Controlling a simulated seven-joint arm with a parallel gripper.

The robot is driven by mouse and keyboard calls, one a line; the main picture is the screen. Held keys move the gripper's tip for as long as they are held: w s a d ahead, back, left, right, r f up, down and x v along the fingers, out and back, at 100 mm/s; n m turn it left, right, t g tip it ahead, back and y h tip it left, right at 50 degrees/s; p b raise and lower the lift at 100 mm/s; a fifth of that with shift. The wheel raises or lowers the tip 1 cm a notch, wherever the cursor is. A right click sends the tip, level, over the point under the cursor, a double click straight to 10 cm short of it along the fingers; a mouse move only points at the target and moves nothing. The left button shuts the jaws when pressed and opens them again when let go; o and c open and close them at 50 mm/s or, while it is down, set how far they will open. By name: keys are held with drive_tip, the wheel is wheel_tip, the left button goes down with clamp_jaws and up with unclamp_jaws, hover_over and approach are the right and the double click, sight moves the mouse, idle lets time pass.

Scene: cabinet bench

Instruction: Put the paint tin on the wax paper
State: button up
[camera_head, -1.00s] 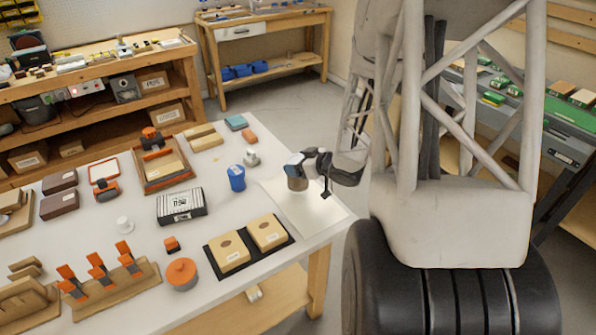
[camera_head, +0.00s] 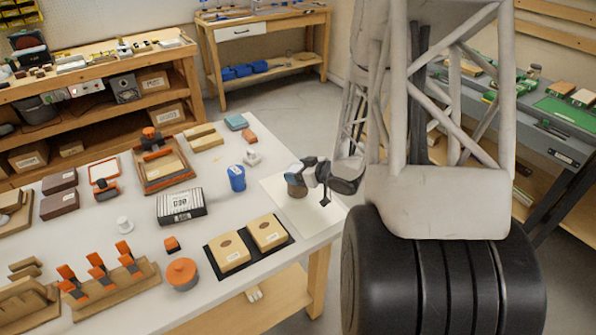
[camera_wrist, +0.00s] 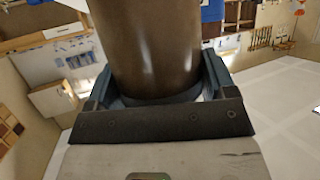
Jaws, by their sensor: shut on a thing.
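The paint tin, a brown, slightly shiny cylinder (camera_head: 296,190), is in my gripper (camera_head: 299,180) over the white wax paper (camera_head: 320,215) at the right end of the table. In the wrist view the tin (camera_wrist: 150,45) stands between the two fingers, which are shut on its sides. It looks upright and very low over the paper's left-middle part. I cannot tell whether its base touches the paper. The fingers and wrist hide its upper part in the head view.
A blue cup (camera_head: 237,178) stands close left of the paper, with a small whitish object (camera_head: 252,158) behind it. A black mat (camera_head: 284,244) with two tan blocks lies in front. An orange-lidded pot (camera_head: 182,273) stands further left. The bare paper right of the tin is free.

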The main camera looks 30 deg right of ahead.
drive_tip(key=shift+f, duration=0.15)
drive_tip(key=o, duration=1.1)
drive_tip(key=shift+s+d+r, duration=0.25)
drive_tip(key=shift+s+r, duration=0.2)
drive_tip(key=shift+s, duration=0.1)
drive_tip(key=shift+v, duration=5.35)
drive_tip(key=shift+w, duration=0.1)
